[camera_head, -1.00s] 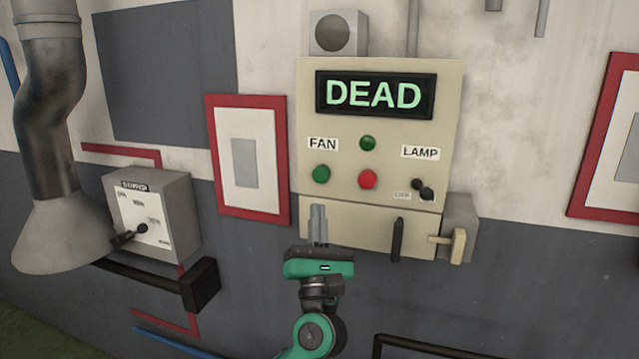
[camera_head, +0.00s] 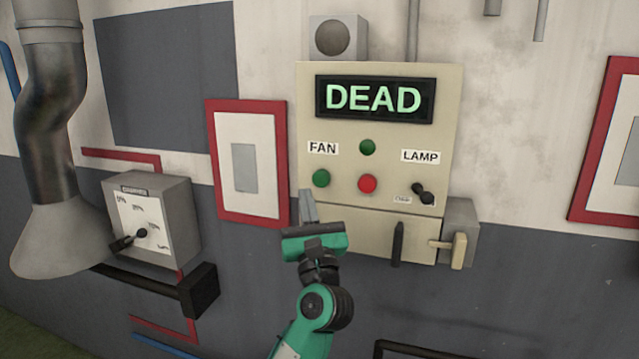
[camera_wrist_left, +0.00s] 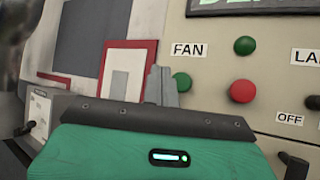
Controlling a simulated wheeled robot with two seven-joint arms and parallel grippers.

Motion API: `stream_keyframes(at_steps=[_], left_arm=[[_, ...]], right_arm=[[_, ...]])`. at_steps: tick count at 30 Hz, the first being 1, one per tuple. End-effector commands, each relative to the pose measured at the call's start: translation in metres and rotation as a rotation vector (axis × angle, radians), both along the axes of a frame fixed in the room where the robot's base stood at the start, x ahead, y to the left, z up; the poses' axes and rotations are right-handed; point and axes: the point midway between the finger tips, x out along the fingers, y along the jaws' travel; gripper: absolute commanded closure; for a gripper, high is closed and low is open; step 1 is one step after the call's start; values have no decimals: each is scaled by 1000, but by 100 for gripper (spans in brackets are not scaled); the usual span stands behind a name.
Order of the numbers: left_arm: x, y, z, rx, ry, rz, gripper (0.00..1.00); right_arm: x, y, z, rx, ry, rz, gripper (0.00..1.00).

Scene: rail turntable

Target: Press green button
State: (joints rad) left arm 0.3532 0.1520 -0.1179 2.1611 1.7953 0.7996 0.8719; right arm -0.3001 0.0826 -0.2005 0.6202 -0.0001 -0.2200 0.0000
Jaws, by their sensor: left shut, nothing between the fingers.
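A green button (camera_head: 321,177) sits under the FAN label on the beige panel (camera_head: 450,110). A second green item (camera_head: 367,147), a button or light, sits higher, above a red button (camera_head: 367,183). My left gripper (camera_head: 306,206) is shut and empty, its fingertips just below and left of the FAN button. In the left wrist view the shut fingers (camera_wrist_left: 160,86) stand left of the green FAN button (camera_wrist_left: 182,81), slightly overlapping it; whether they touch it is unclear. My right gripper is out of view.
The panel has a lit DEAD display (camera_head: 374,98), a LAMP switch (camera_head: 423,192) and a lever (camera_head: 455,247) at lower right. A grey dial box (camera_head: 152,220) is at left, and a red-framed board (camera_head: 246,163) is beside the panel.

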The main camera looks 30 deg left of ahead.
Motion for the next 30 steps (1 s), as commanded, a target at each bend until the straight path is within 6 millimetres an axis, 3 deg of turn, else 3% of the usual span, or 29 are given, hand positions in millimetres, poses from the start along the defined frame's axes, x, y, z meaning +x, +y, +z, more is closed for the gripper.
stream_keyframes(at_steps=[6, 12, 30], left_arm=[[30, 7, -1, 0, -1, 1, 100], [46, 11, 0, 0, -1, 1, 100], [51, 12, 0, 0, 0, 0, 100]], right_arm=[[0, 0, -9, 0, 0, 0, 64], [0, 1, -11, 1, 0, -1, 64], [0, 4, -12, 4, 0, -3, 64]])
